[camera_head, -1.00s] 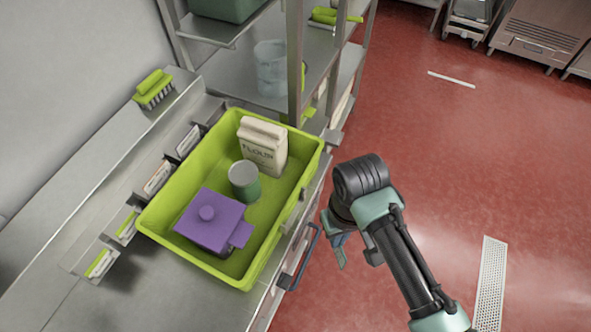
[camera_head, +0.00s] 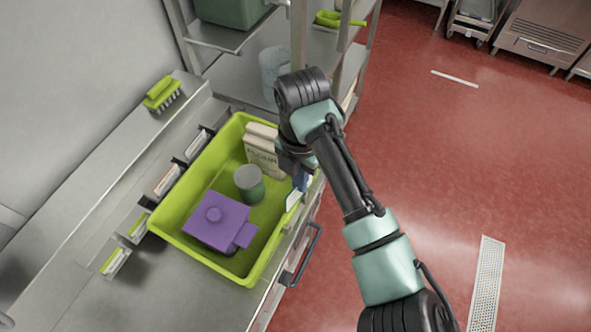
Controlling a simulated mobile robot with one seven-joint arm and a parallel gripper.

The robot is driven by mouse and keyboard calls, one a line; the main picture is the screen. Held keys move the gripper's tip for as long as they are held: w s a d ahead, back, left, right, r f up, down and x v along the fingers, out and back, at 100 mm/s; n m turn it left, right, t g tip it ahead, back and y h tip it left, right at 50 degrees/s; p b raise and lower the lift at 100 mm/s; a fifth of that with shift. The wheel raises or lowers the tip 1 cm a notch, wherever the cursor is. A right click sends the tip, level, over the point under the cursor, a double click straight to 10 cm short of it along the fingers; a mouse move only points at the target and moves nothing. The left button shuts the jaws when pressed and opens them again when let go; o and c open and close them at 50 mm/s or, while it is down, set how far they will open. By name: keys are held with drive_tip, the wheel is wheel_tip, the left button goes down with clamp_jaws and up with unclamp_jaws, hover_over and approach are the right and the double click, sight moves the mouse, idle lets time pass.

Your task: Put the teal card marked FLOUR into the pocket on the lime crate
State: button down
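The lime crate (camera_head: 176,243) sits on the steel counter. My gripper (camera_head: 299,182) is over its right rim, beside the flour bag, pointing down. A small pale panel with a bluish edge (camera_head: 293,201) shows just below my fingertips, against the crate's right wall. It may be the teal card or part of the pocket; I cannot tell which, and no FLOUR marking is readable on it. My fingers are largely hidden by the wrist, so their opening does not show. The pocket is not clearly visible.
In the crate are a paper flour bag (camera_head: 262,153), a grey-green can (camera_head: 249,184) and a purple lidded box (camera_head: 219,221). Several cards (camera_head: 167,181) stand along the left ledge. A green brush (camera_head: 161,93) lies behind. A shelf post (camera_head: 299,40) rises near my wrist.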

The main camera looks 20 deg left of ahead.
drive_tip(key=shift+n, duration=0.9)
drive_tip(key=f+b, duration=0.3)
drive_tip(key=a+f+b, duration=0.1)
drive_tip(key=f, duration=0.1)
drive_tip(key=shift+f+b, duration=0.35)
drive_tip(key=shift+b, duration=0.05)
drive_tip(key=shift+f+b, duration=1.5)
drive_tip(key=shift+f, duration=0.65)
drive_tip(key=shift+f, duration=0.15)
drive_tip(key=c, duration=0.5)
unclamp_jaws()
drive_tip(key=shift+d, duration=0.1)
